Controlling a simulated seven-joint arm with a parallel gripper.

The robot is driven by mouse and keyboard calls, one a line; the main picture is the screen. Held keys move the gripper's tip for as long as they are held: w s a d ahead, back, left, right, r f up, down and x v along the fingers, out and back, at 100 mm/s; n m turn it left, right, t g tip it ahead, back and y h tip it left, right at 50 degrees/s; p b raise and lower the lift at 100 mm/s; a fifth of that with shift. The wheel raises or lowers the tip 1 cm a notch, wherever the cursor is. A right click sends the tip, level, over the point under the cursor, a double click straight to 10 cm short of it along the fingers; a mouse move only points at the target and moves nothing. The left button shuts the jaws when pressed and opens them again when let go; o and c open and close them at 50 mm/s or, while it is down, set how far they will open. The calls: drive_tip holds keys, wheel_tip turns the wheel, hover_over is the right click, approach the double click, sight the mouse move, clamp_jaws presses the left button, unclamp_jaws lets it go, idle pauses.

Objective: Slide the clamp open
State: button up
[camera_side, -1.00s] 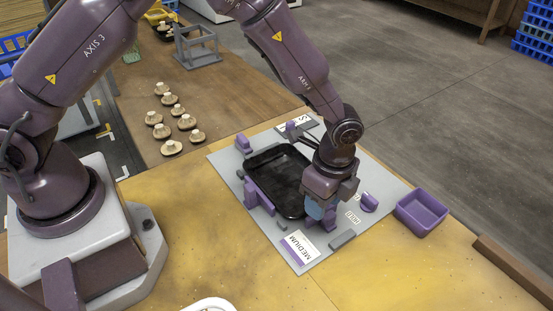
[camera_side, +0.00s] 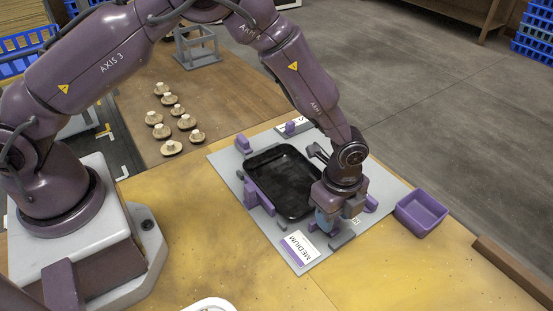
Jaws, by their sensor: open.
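A black tray (camera_side: 284,178) lies on the grey fixture board (camera_side: 226,160). Purple blocks stand around it: one at its far left corner (camera_side: 243,144) and a longer one along its near left side (camera_side: 258,197). A grey piece with a dark handle (camera_side: 318,152) shows at the tray's far right side; I cannot tell if it is the clamp. My gripper (camera_side: 326,226) is open and points down at the board, just right of the tray's near corner. A purple part (camera_side: 371,203) shows right beside it. My gripper hides what is directly under it, and its contact is unclear.
A purple bin (camera_side: 421,212) stands right of the board. A MEDIUM label card (camera_side: 300,247) and a grey bar (camera_side: 342,240) lie near the board's front.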

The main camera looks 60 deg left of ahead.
drive_tip(key=a+f, duration=0.1)
drive_tip(key=f, duration=0.1)
drive_tip(key=shift+a+f, duration=0.35)
drive_tip(key=c, duration=0.3)
drive_tip(key=shift+d, duration=0.25)
drive_tip(key=o, duration=0.4)
drive_tip(key=shift+r, duration=0.75)
drive_tip(key=o, duration=0.3)
drive_tip(key=shift+r, duration=0.6)
drive_tip(key=shift+d+r, duration=0.25)
drive_tip(key=shift+r, duration=0.7)
drive_tip(key=shift+r, duration=0.1)
